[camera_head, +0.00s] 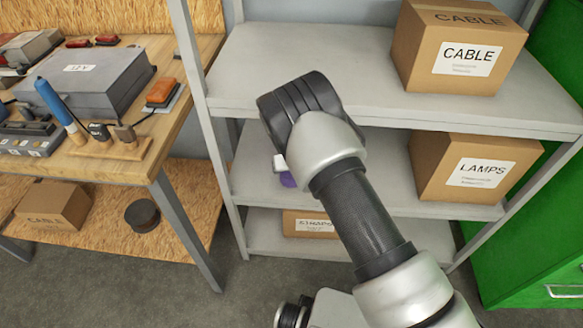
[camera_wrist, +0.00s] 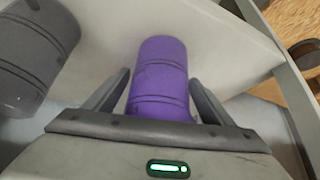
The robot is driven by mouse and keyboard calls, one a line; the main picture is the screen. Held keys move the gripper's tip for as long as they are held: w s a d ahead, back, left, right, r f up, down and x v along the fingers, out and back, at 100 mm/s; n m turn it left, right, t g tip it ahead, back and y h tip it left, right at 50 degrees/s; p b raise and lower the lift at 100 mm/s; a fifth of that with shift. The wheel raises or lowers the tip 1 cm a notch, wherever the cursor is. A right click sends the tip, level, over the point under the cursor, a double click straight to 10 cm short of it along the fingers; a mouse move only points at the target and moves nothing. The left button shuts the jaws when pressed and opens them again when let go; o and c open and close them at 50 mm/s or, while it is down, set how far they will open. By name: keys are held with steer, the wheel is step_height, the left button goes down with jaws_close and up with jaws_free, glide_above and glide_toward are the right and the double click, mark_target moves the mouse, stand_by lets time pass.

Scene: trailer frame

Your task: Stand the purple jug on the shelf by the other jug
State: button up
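The purple jug (camera_wrist: 160,75) is ribbed and round. In the wrist view it lies between the two fingers of my gripper (camera_wrist: 160,77), with one finger along each side. The fingertips look close to its sides, but I cannot tell whether they press on it. Its near end is hidden behind the gripper body. The other jug, dark grey (camera_wrist: 32,48), is at the left of the wrist view, apart from the purple one.
A LAMPS box (camera_head: 470,168) stands on the middle shelf at the right, a CABLE box (camera_head: 458,50) on the shelf above, and a STRAPS box (camera_head: 308,223) below. A rack post (camera_head: 205,90) bounds the left side. A workbench (camera_head: 160,140) with tools stands left of the rack.

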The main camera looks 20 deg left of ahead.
steer(key=shift+s+r+p, duration=0.1)
steer(key=shift+r+p, duration=0.2)
steer(key=shift+r, duration=0.1)
steer(key=p+v, duration=0.1)
steer(key=v, duration=1)
steer(key=shift+s+r, duration=0.15)
steer(key=shift+r, duration=0.1)
steer(key=shift+d, duration=0.1)
